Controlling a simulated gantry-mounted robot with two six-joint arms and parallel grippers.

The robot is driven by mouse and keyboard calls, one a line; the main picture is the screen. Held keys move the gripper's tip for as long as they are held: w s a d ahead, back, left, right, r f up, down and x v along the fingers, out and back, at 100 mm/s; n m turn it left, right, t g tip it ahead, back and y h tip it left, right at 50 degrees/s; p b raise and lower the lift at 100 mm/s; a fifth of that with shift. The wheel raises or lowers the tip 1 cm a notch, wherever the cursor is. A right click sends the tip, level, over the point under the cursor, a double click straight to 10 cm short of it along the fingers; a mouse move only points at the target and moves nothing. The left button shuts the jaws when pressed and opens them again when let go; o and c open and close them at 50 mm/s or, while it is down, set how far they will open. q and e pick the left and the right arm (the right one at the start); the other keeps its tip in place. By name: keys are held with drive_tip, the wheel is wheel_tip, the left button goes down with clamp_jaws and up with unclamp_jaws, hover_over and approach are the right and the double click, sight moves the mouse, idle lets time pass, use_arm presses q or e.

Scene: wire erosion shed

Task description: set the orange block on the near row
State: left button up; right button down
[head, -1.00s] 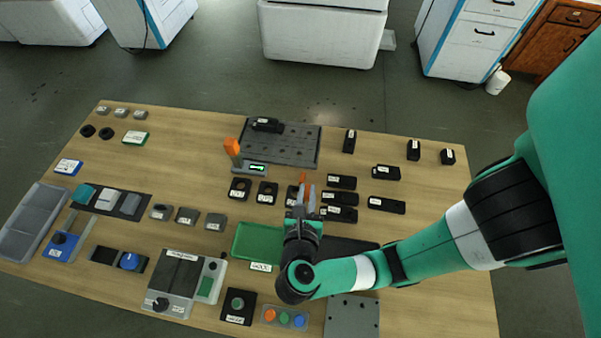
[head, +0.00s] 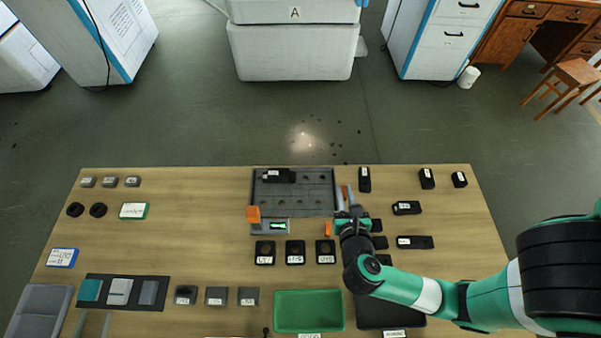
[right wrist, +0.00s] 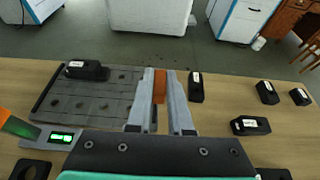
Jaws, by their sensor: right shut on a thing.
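The orange block (right wrist: 159,86) is upright between the two fingers of my right gripper (right wrist: 160,100) in the right wrist view. In the head view the orange block (head: 347,192) shows as a narrow strip in my right gripper (head: 345,198), just right of the dark grey plate. The gripper is shut on it; its lower end is hard to make out. The dark grey plate (head: 262,195) has rows of shallow round marks, and its near row looks bare. A black labelled block (head: 279,175) lies at its far left. My left gripper is not in view.
A gauge with a lit green display (head: 278,226) and orange part (head: 253,214) stands at the plate's near left. Three black holders (head: 295,252) sit nearer, with a small orange piece (head: 327,229) behind the right one. A green tray (head: 309,311) is nearest. Black blocks (head: 406,208) lie right.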

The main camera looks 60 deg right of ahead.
drive_tip(key=w+d+f+b, duration=0.3)
drive_tip(key=w+d+f, duration=0.15)
drive_tip(key=w, duration=0.25)
drive_tip(key=b, duration=0.3)
hover_over(316, 180)
drive_tip(key=f, duration=0.2)
drive_tip(key=s+a+f, duration=0.1)
drive_tip(key=f, duration=0.1)
drive_tip(key=shift+f, duration=0.1)
drive_tip(key=shift+w+d+f, duration=0.1)
drive_tip(key=shift+w+d, duration=0.1)
drive_tip(key=shift+w, duration=0.05)
drive_tip(key=f+b, duration=0.3)
drive_tip(key=f, duration=0.1)
drive_tip(key=shift+w+d+f, duration=0.1)
drive_tip(key=shift+w+d, duration=0.1)
drive_tip(key=shift+w, duration=0.15)
drive_tip(key=c, duration=0.8)
unclamp_jaws()
drive_tip(key=shift+c, duration=0.2)
